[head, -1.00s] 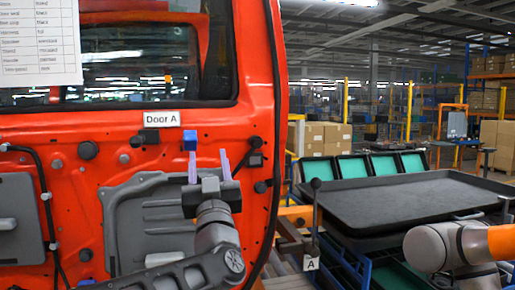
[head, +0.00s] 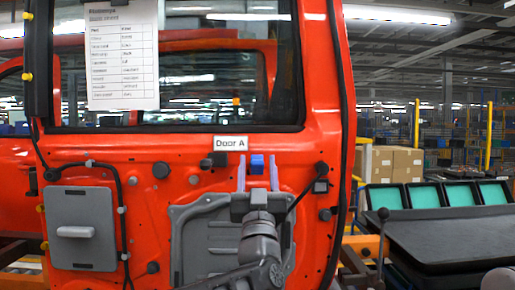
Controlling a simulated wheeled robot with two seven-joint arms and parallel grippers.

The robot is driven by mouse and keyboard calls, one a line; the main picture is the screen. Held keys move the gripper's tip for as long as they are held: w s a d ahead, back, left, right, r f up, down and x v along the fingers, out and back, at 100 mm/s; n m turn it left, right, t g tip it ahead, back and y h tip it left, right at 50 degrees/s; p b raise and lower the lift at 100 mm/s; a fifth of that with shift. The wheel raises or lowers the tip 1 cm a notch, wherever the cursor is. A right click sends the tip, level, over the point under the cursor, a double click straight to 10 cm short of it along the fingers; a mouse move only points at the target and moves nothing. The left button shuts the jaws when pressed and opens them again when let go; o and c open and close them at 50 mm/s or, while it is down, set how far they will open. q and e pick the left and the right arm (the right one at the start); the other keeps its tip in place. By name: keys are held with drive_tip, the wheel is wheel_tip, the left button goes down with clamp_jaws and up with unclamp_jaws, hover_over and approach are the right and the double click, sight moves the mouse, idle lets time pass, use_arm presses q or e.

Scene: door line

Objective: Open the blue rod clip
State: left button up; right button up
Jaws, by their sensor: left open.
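The blue rod clip (head: 257,164) is a small blue block on the red door panel, just below the "Door A" label (head: 231,143). My left gripper (head: 257,173) is open in front of the door, with its two pale lilac fingers pointing up. In the picture one finger is on each side of the clip, with a gap on both sides. I cannot tell how far the fingertips are from the clip in depth, or whether the clip is open. The gripper body hides the door just below the clip. My right gripper is out of view.
A grey panel (head: 205,245) is behind my left wrist. A black block (head: 321,169) and a dark knob (head: 325,215) are right of the clip. A printed sheet (head: 122,55) hangs over the window. A black-knobbed lever (head: 383,214) and a dark table (head: 450,240) stand at the right.

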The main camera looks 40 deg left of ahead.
sight(257, 161)
use_arm(q)
drive_tip(key=shift+p+x, duration=0.7)
drive_tip(key=shift+x, duration=1.25)
clamp_jaws()
